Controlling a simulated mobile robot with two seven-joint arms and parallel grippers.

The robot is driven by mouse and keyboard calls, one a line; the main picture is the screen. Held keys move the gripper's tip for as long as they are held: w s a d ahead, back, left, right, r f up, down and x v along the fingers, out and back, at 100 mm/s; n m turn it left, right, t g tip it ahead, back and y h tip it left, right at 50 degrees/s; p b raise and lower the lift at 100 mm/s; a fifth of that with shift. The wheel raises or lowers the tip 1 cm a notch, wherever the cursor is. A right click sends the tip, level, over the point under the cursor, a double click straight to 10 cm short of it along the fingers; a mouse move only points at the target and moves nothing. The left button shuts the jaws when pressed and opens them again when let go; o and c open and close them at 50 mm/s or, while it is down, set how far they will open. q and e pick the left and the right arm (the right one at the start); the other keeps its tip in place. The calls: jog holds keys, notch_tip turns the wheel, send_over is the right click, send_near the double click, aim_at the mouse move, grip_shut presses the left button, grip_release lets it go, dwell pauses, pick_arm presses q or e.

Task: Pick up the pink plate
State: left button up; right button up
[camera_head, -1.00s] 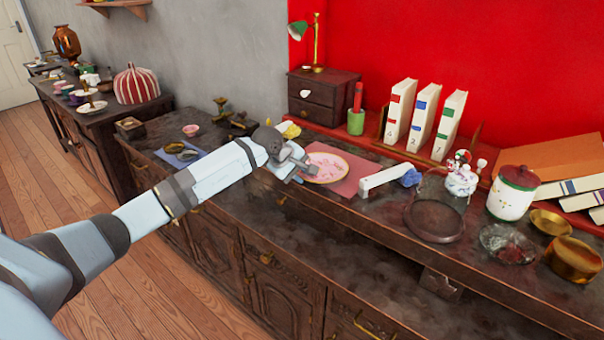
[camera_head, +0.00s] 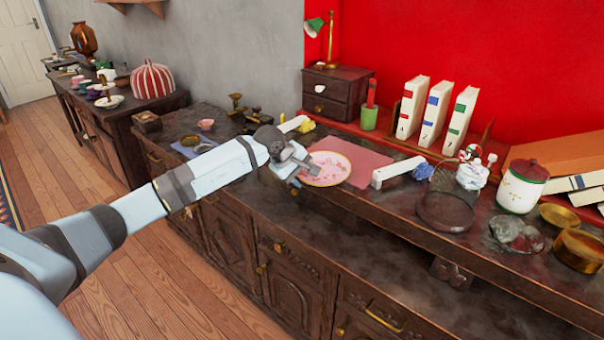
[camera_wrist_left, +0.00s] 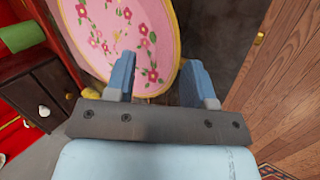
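The pink plate (camera_head: 334,164), with flowers and a yellow rim, is over the front left part of a pink mat (camera_head: 371,163) on the dark counter. My left gripper (camera_head: 314,166) is at its near left edge. In the left wrist view the plate (camera_wrist_left: 112,30) fills the upper middle. The left gripper's fingers (camera_wrist_left: 160,80) straddle its edge, one finger in front of the flowered face and the other at the outer side. My right gripper is not in view.
A white block (camera_head: 398,171) and a dark round tray (camera_head: 445,211) are to the right. Behind stand a small drawer chest (camera_head: 338,92), a green cup (camera_head: 369,118) and books (camera_head: 436,112).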

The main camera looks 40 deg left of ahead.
pick_arm(q)
jog(key=shift+r, duration=0.15)
jog(key=p+v, duration=0.1)
jog(key=v, duration=1.2)
jog(key=shift+s+r, duration=0.25)
jog(key=shift+r, duration=0.05)
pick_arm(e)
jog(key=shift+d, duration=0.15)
